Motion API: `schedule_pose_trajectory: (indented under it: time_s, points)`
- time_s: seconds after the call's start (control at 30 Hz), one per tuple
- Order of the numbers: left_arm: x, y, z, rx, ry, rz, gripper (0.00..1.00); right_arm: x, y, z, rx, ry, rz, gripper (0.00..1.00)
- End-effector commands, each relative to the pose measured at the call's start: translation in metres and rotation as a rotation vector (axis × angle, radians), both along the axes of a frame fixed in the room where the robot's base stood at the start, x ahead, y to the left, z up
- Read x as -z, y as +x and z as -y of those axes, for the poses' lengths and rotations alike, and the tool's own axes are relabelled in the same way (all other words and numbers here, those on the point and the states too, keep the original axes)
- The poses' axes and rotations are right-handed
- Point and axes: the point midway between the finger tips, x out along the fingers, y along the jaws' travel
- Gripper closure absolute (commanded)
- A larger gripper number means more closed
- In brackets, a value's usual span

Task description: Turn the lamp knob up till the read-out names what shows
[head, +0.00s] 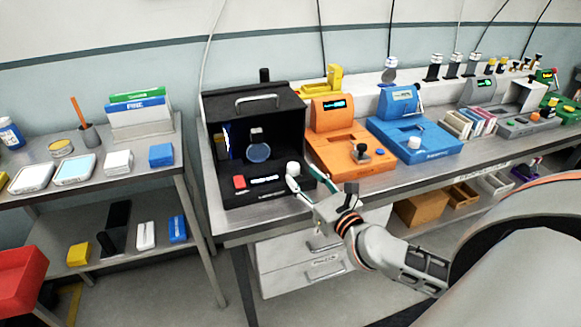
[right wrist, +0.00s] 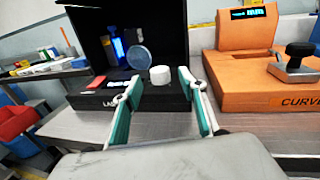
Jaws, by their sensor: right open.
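The black lamp cabinet (head: 225,110) stands open at the front on the bench. Its white lamp knob (head: 293,169) is at the front right of the base, and it also shows in the right wrist view (right wrist: 160,75). A small lit read-out (head: 268,179) sits left of the knob; its text is too small to read. A round glass disc (head: 258,153) stands inside, with a blue-glowing lamp (right wrist: 119,48) behind it. My right gripper (head: 298,184) is open, its fingers to either side of the knob in the wrist view; contact cannot be told. My left gripper is not in view.
A red button (head: 239,182) is on the cabinet's base, left of the read-out. An orange device (head: 336,145) stands close on the right, then a blue device (head: 405,140). A shelf (head: 150,182) with boxes and trays is at the left.

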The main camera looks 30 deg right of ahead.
Motion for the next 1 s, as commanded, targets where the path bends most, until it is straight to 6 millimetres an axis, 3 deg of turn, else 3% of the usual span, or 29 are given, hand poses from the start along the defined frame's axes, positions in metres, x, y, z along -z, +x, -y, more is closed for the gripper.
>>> schedule_pose_trajectory:
  time_s: [0.2, 0.4, 0.8, 0.93, 1.0]
  points:
    - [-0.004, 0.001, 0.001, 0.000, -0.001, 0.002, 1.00, -0.002, 0.032, 0.001, 0.000, -0.002, 0.003, 0.58]
    - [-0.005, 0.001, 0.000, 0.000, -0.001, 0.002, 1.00, -0.001, 0.052, 0.002, -0.001, -0.004, 0.002, 0.58]
    - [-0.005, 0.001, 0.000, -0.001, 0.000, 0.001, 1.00, 0.000, 0.058, 0.002, -0.002, -0.004, 0.001, 0.58]
    - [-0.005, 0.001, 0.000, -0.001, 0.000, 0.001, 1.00, 0.000, 0.058, 0.002, -0.002, -0.004, 0.001, 0.92]
    - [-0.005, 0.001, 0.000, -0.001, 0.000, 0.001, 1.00, 0.000, 0.058, 0.002, -0.002, -0.004, 0.001, 0.97]
